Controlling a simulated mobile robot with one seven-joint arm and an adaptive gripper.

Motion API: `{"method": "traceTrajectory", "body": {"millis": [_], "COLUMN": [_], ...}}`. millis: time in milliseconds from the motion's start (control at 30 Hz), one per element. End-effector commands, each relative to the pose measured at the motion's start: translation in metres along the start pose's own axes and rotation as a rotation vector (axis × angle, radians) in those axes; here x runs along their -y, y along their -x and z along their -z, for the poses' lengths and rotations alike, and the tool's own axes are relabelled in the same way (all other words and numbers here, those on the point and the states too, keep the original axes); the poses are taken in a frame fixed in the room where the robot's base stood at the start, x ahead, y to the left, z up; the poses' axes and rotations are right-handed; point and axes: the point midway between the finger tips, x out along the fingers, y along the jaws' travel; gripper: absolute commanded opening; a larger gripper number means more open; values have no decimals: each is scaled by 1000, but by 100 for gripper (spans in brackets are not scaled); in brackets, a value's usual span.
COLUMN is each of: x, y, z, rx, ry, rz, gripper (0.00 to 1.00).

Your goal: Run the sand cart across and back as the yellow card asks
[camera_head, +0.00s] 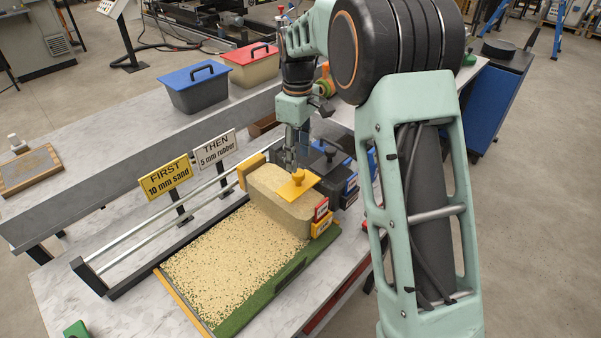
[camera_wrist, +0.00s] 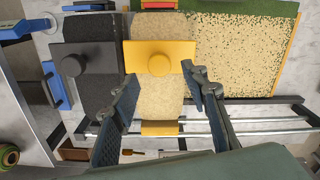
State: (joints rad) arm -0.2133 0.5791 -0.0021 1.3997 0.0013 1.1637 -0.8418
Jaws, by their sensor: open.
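The sand cart (camera_head: 282,205) is a tan, sand-filled body with a yellow plate and yellow knob (camera_head: 298,177) on top. It stands at the right end of the turf (camera_head: 235,262), which is speckled with sand left of it. The cart shows in the wrist view (camera_wrist: 158,98), its knob (camera_wrist: 159,65) near the fingertips. My gripper (camera_head: 290,160) is over the cart, open and empty, its fingers (camera_wrist: 163,80) apart on either side of the plate. The yellow card (camera_head: 167,177) reads "FIRST 10 mm sand"; a white card (camera_head: 216,148) reads "THEN 5 mm rubber".
A dark cart with a black knob (camera_wrist: 74,65) stands beside the sand cart. Two metal rails (camera_head: 160,228) run behind the turf. Blue-lidded (camera_head: 195,88) and red-lidded (camera_head: 252,65) bins stand farther back. The turf left of the cart is clear of objects.

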Motion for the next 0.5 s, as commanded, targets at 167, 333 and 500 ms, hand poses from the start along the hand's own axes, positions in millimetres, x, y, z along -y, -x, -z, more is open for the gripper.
{"method": "traceTrajectory", "body": {"millis": [167, 333, 500], "x": [1, 0, 0], "y": [-35, -58, -69], "z": [-1, 0, 0], "rx": [2, 1, 0], "ry": [-1, -1, -1], "rz": [3, 1, 0], "gripper": [41, 41, 41]}}
